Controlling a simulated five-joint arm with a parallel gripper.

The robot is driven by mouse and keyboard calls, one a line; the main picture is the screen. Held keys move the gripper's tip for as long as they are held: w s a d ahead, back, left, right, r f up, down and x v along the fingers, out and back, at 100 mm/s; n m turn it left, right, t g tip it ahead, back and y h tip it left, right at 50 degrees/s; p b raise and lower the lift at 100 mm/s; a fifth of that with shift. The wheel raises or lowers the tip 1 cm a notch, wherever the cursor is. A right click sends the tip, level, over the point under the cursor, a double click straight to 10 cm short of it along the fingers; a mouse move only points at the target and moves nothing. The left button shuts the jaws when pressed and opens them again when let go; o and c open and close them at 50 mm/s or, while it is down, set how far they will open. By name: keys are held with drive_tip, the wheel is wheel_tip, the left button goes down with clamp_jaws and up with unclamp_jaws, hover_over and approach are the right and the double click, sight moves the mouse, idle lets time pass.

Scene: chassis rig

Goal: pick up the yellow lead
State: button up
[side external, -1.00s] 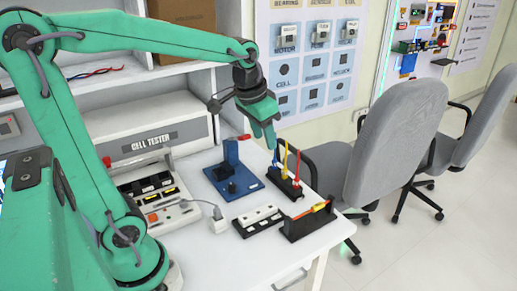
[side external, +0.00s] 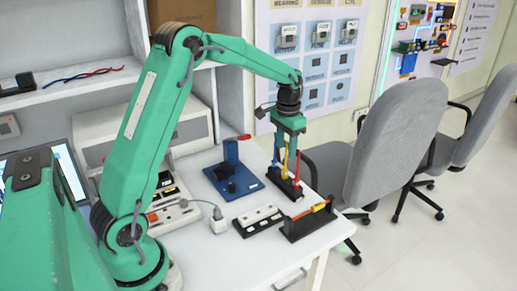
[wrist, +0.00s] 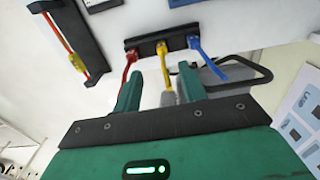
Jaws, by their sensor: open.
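The yellow lead (side external: 285,162) stands in the middle of a small black rack (side external: 296,194). In the wrist view the yellow lead (wrist: 163,64) has a red lead (wrist: 127,70) on its left and a blue lead (wrist: 210,63) on its right. My gripper (side external: 289,148) points down over the rack, level with the upper parts of the leads. In the wrist view my gripper (wrist: 158,82) is open, its fingers on either side of the yellow lead. The red lead is close to the left finger; whether they touch is unclear.
A black holder (side external: 300,233) with a red and yellow piece across it stands at the table's front right edge. A blue stand (side external: 232,180) and a white-topped strip (side external: 258,219) are left of the rack. A grey chair (side external: 395,150) is beyond the table.

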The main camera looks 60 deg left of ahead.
sight(285, 169)
drive_tip(key=shift+w+a+f, duration=0.25)
drive_tip(key=shift+a+f, duration=0.05)
drive_tip(key=shift+f, duration=1.5)
drive_tip(key=shift+d+f, duration=0.1)
drive_tip(key=shift+f, duration=2.5)
clamp_jaws()
